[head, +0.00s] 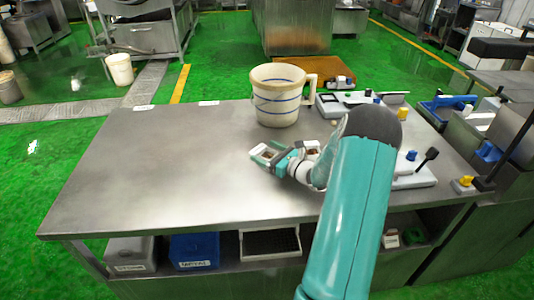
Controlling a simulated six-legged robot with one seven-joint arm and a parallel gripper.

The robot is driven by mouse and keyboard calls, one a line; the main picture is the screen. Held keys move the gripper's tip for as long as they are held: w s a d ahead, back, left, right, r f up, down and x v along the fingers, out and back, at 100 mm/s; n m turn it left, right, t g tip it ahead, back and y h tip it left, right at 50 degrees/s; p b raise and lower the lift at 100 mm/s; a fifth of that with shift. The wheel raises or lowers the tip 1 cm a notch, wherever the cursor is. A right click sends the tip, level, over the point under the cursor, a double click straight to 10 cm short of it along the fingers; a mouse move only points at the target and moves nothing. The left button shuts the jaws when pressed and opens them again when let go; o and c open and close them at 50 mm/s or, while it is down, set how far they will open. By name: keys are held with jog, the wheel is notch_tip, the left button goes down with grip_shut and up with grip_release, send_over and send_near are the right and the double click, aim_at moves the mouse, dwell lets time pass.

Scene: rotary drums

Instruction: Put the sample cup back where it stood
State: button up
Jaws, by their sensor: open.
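The sample cup (276,97) appears to be the large cream cup with blue bands and a handle on its right side. It stands upright on the steel table (165,180), near the back edge. My gripper (264,154) is open, low over the middle of the table. It is in front of the cup and apart from it, with clear space between them. My teal arm comes in from the lower right and hides part of the table's right side.
Control panels (350,103) with coloured knobs sit right of the cup, and another panel (415,180) lies near the right edge. The table's left half is clear. Grey and blue bins (194,250) stand on the shelf below. White buckets (120,69) stand on the green floor.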

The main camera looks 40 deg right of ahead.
jog(key=s, duration=0.4)
jog(key=s+d, duration=0.1)
jog(key=s, duration=0.2)
jog(key=s+d, duration=0.1)
jog(key=s, duration=0.3)
jog(key=shift+s+d, duration=0.1)
jog(key=shift+s, duration=0.2)
jog(key=a+r+n+g+y, duration=0.25)
jog(key=a+n+g, duration=0.2)
jog(key=a, duration=0.45)
jog(key=a+r+n+g+y, duration=0.1)
jog(key=a+r+n+g, duration=0.25)
jog(key=a+n, duration=0.4)
jog(key=a+r+n+g+y, duration=0.2)
jog(key=a+r+n+g, duration=0.15)
jog(key=a, duration=0.75)
jog(key=s+a+r+n+h, duration=0.4)
jog(key=s+a+n, duration=0.1)
jog(key=n, duration=0.4)
jog(key=s+a+r+n+h, duration=0.5)
jog(key=s+a+n, duration=0.1)
jog(key=s+n, duration=0.2)
jog(key=shift+s+r+n, duration=0.15)
jog(key=shift+s+n, duration=0.1)
jog(key=shift+n, duration=0.4)
jog(key=shift+d+g, duration=0.2)
jog(key=shift+g, duration=0.05)
